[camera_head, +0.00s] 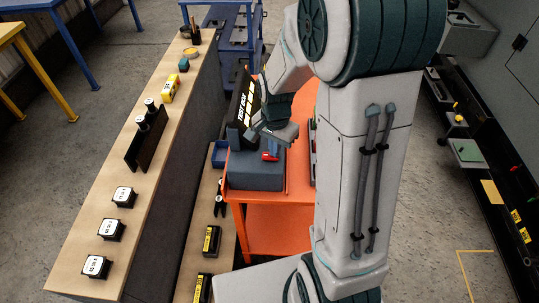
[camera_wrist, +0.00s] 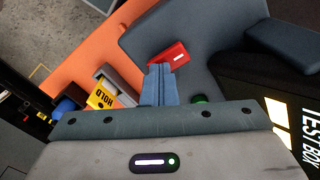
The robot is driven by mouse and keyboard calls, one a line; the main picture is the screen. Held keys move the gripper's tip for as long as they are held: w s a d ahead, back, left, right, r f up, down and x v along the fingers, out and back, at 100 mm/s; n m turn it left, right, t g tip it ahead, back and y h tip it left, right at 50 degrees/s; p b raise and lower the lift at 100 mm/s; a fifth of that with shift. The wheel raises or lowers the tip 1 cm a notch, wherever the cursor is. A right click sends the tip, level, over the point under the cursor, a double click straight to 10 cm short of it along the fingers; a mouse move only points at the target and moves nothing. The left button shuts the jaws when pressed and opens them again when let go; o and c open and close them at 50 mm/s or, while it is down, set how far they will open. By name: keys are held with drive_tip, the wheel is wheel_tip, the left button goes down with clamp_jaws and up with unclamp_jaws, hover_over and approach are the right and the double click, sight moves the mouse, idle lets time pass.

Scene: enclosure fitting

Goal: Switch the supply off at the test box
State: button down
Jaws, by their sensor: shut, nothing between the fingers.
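The test box has a grey base (camera_head: 255,175) on an orange cart and a black upright panel (camera_head: 240,108) lettered TEST BOX. The panel also shows at the right in the wrist view (camera_wrist: 270,105). A red switch (camera_head: 269,157) with a white bar mark sits on the grey base; it shows larger in the wrist view (camera_wrist: 169,55). My gripper (camera_wrist: 160,68) is shut and empty, its blue fingertips right beside the red switch. I cannot tell whether they touch it. In the head view my gripper (camera_head: 273,148) is just above the base. A green button (camera_wrist: 200,99) is partly hidden by my gripper.
The orange cart (camera_head: 270,222) carries the box; a yellow HOLD block (camera_wrist: 102,97) lies beside the box in the wrist view. A long wooden bench (camera_head: 150,170) with several small items stands at the left. Grey floor is open at the right (camera_head: 440,215).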

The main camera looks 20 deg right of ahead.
drive_tip(key=shift+r, duration=0.1)
drive_tip(key=shift+r+p, duration=2.6)
drive_tip(key=shift+r, duration=0.8)
